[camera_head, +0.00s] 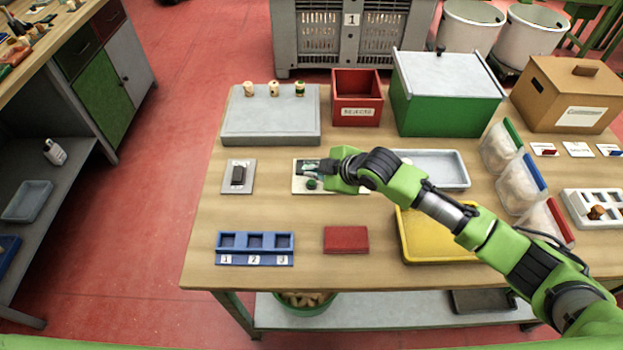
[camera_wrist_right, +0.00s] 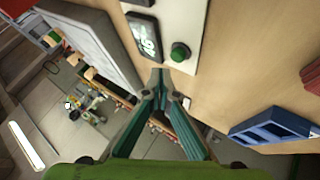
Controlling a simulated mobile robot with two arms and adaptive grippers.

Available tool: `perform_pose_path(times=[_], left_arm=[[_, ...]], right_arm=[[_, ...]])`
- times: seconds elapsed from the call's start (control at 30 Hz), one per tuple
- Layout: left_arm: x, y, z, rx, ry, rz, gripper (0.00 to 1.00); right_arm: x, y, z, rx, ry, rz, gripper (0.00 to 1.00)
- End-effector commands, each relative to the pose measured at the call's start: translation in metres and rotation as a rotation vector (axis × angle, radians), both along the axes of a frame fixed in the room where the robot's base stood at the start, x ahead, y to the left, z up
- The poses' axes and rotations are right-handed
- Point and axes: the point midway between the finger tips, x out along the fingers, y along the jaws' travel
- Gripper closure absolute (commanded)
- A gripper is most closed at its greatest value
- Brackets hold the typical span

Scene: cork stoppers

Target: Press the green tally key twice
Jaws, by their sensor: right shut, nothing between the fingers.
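The tally counter is a cream plate (camera_head: 300,188) on the table with a dark display (camera_head: 306,167) and a round green key (camera_head: 311,184). In the right wrist view the green key (camera_wrist_right: 180,53) stands up from the plate (camera_wrist_right: 177,20), beside the display (camera_wrist_right: 143,36). My right gripper (camera_head: 326,167) is shut and empty, over the counter and hiding its right part. In the wrist view its closed fingertips (camera_wrist_right: 160,74) appear just beside the key, apart from it in the picture; their height above the plate is unclear. My left gripper is not in view.
A grey plate with a dark block (camera_head: 238,175) lies left of the counter. A grey platform (camera_head: 270,125) with three stoppers and a red bin (camera_head: 357,85) stand behind. A blue numbered tray (camera_head: 255,260), a red pad (camera_head: 346,240) and a yellow tray (camera_head: 412,248) are in front.

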Motion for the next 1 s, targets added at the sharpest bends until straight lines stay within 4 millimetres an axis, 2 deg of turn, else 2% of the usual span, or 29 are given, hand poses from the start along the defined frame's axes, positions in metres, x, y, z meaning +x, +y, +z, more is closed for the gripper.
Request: perform_pose_path(times=[0.03, 0.37, 1.0], left_arm=[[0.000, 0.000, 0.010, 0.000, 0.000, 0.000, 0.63], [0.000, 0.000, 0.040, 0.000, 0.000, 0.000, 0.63], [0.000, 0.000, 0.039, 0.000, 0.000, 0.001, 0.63]], right_arm=[[0.000, 0.000, 0.011, 0.001, -0.001, 0.000, 1.00], [0.000, 0.000, 0.042, 0.001, 0.000, 0.001, 1.00], [0.000, 0.000, 0.041, 0.000, 0.000, 0.000, 1.00]])
